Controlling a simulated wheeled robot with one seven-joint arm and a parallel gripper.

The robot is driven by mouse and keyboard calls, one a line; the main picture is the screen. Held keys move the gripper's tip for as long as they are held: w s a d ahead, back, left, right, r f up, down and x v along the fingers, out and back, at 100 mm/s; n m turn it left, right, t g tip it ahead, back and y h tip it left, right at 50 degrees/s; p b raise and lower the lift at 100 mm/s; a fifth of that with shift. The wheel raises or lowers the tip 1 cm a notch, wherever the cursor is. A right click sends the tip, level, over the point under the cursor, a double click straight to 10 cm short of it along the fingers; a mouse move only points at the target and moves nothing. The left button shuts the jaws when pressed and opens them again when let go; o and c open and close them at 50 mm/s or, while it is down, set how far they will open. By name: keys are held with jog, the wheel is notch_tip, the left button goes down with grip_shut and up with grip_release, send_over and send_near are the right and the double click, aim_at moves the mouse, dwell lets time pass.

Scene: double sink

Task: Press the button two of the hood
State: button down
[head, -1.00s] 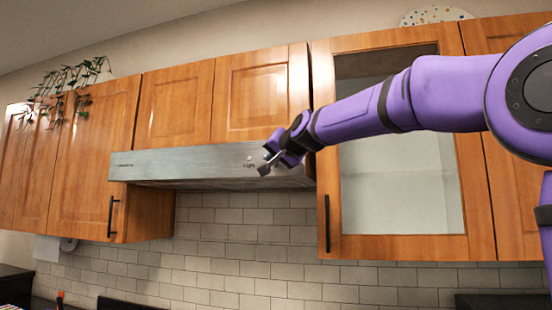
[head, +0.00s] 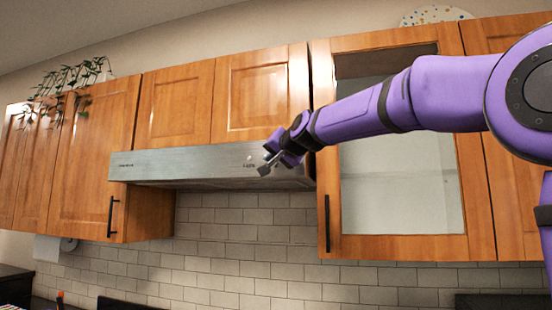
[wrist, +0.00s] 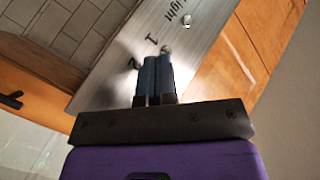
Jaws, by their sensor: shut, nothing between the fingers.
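The hood (head: 190,165) is a long brushed-metal unit under the wooden cabinets in the head view. In the wrist view its front panel (wrist: 112,88) shows printed marks "Light", "1" and "2" (wrist: 132,63). One round button (wrist: 186,19) sits by "Light" and another (wrist: 165,49) sits by "1". The button beside "2" does not show; my fingers cover the spot where it would be. My gripper (wrist: 158,60) is shut and empty, its tips at the panel near the marks. I cannot tell whether they touch. In the head view my gripper (head: 267,163) is at the hood's right end.
Wooden cabinets (head: 260,90) stand above the hood. A glass-fronted cabinet (head: 400,185) with a dark handle is on the right, behind my arm. Another handled cabinet (head: 95,160) is on the left. Below the hood the tiled wall (head: 240,240) is clear.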

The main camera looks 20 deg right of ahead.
jog(key=shift+w+d, duration=0.1)
dwell(0.3)
jog(key=shift+w+d, duration=0.2)
jog(key=shift+w, duration=0.05)
jog(key=shift+w+d, duration=0.1)
jog(key=shift+w, duration=0.05)
dwell(0.5)
jog(key=shift+s+a, duration=0.4)
jog(key=shift+s, duration=0.15)
jog(key=shift+s, duration=0.1)
jog(key=s+a, duration=0.1)
jog(key=s, duration=0.1)
jog(key=s+a, duration=0.2)
jog(key=shift+s+a, duration=0.25)
jog(key=shift+s, duration=0.05)
dwell(0.4)
